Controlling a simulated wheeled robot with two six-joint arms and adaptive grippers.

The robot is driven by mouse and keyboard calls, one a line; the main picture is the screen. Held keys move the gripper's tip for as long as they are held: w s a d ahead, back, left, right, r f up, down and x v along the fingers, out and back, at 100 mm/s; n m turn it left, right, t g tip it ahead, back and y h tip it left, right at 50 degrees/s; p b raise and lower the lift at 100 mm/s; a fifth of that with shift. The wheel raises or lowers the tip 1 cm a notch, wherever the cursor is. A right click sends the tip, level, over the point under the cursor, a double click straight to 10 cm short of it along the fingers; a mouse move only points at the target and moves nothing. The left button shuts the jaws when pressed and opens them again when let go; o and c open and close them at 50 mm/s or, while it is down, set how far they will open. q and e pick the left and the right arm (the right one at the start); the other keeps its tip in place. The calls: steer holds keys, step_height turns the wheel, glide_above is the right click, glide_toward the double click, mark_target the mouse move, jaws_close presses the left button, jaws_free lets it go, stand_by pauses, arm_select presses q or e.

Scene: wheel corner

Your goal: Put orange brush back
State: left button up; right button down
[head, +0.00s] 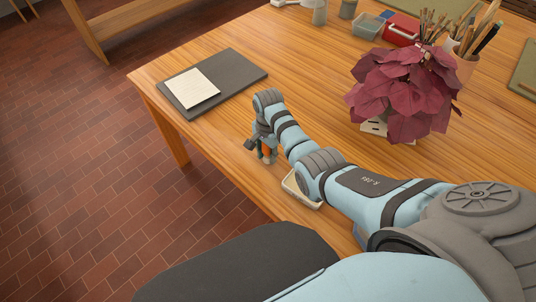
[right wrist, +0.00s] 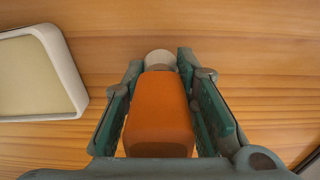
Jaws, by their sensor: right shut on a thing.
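The orange brush (right wrist: 159,112) is between the two green fingers of my right gripper (right wrist: 160,68) in the right wrist view. Its orange block fills most of the space between them, and a round pale end shows beyond it. In the head view my right gripper (head: 263,154) points down near the table's front edge, shut on the brush, of which only a small orange patch (head: 268,151) shows. I cannot tell whether the brush touches the table. My left gripper is not in view.
A cream-rimmed tray (head: 291,188) lies beside the gripper, partly hidden by my right arm; its rim also shows in the right wrist view (right wrist: 67,70). A dark mat (head: 240,70) with paper (head: 193,88) lies at the left. A dark red plant (head: 405,90) stands at the right.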

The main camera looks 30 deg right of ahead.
steer(key=c, duration=1.3)
jaws_free()
steer(key=shift+f, duration=0.1)
steer(key=shift+f+b, duration=0.15)
steer(key=shift+b, duration=0.25)
steer(key=r+p, duration=0.1)
steer(key=r, duration=0.3)
steer(key=r+p, duration=0.1)
steer(key=r, duration=0.4)
steer(key=w+r+p, duration=0.1)
steer(key=r, duration=0.4)
steer(key=shift+d+p, duration=0.3)
steer(key=shift+d, duration=0.05)
steer(key=shift+r, duration=0.4)
